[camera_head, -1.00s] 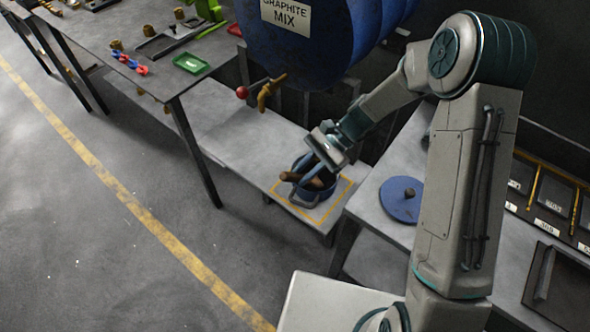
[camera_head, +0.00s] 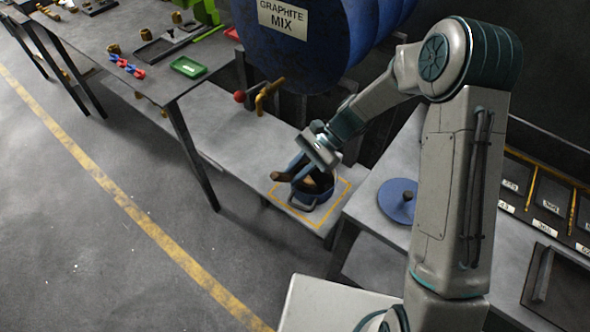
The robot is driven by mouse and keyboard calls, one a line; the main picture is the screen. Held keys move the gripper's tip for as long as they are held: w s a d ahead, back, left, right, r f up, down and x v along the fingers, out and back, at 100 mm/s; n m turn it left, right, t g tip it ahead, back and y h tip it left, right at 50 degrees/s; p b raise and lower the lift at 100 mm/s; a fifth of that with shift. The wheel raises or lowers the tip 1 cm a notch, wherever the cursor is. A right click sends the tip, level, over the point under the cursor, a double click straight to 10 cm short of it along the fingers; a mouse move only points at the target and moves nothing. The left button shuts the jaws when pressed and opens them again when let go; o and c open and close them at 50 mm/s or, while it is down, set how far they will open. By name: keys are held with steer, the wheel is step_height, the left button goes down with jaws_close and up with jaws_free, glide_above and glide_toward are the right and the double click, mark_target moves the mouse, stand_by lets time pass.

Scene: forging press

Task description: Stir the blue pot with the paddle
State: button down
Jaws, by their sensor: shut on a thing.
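The blue pot (camera_head: 325,192) stands inside a yellow outlined square on the low grey shelf below the drum. My gripper (camera_head: 306,172) is over the pot's left and back part, pointing down into its mouth. It is shut on the paddle. A brown wooden end (camera_head: 284,177), which looks like part of the paddle, sticks out to the left over the rim. The paddle's lower part and most of the pot's inside are hidden by the gripper and the rim.
A blue drum (camera_head: 310,50) labelled "GRAPHITE MIX" hangs over the shelf, with a red-knobbed brass tap (camera_head: 262,96). A blue lid (camera_head: 400,200) lies on the right bench. A green tray (camera_head: 189,67) and small parts sit on the left table.

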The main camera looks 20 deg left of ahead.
steer(key=shift+r+p, duration=2.15)
steer(key=shift+r, duration=0.85)
step_height(320, 180, up, 4)
steer(key=p, duration=0.2)
steer(key=shift+p, duration=0.4)
steer(key=c, duration=1.8)
jaws_free()
steer(key=shift+c, duration=0.2)
jaws_close()
steer(key=shift+w, duration=0.15)
